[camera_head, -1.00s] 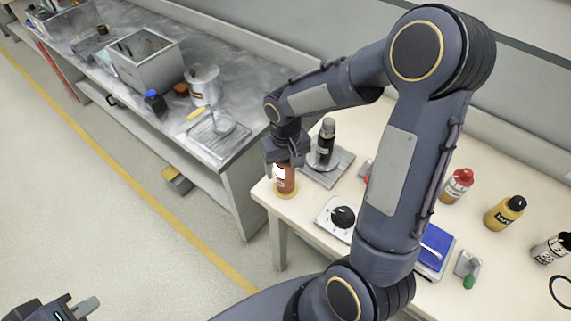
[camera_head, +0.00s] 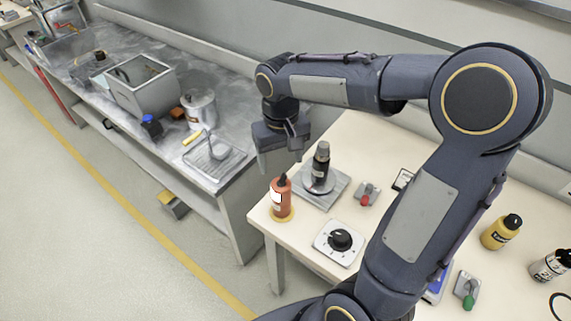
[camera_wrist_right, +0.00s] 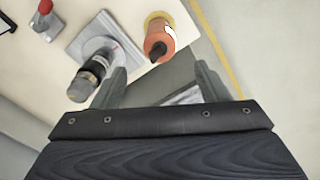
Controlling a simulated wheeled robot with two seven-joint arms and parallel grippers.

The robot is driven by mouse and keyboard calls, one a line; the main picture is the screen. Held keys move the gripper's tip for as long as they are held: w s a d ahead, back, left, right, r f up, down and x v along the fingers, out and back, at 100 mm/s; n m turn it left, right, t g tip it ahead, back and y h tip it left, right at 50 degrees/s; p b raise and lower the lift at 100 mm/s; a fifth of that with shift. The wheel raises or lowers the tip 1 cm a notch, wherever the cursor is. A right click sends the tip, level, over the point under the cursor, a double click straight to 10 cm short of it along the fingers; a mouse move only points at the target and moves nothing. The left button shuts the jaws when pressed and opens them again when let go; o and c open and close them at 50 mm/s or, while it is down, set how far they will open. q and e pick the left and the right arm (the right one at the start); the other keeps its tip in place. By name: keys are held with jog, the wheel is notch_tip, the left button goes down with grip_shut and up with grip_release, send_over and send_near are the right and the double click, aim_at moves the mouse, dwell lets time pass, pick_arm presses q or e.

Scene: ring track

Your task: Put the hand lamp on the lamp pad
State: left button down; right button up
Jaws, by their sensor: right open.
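The thing I take for the hand lamp is an orange cylinder (camera_head: 281,200) with a white label and a black top. It stands upright on a round yellow pad (camera_head: 288,217), likely the lamp pad, at the left corner of the cream table. Both also show in the right wrist view, the orange cylinder (camera_wrist_right: 159,42) partly covering the yellow pad (camera_wrist_right: 154,16). My right gripper (camera_head: 280,158) is open and empty, above the orange cylinder and apart from it. Its fingers also show in the wrist view (camera_wrist_right: 160,82). My left gripper is not in view.
A dark bottle-like cylinder (camera_head: 321,164) stands on a grey plate (camera_head: 335,192) close to the right gripper. A metal-topped bench is at left.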

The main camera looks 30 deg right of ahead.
jog(key=s+a+t+y, duration=0.2)
jog(key=s, duration=0.6)
jog(key=s+a+r+t+y, duration=0.1)
jog(key=s+a+t, duration=0.1)
jog(key=s, duration=0.6)
jog(key=shift+s+r+t+y, duration=0.15)
jog(key=shift+s+t+y, duration=0.25)
jog(key=shift+t, duration=0.4)
jog(key=shift+c, duration=0.5)
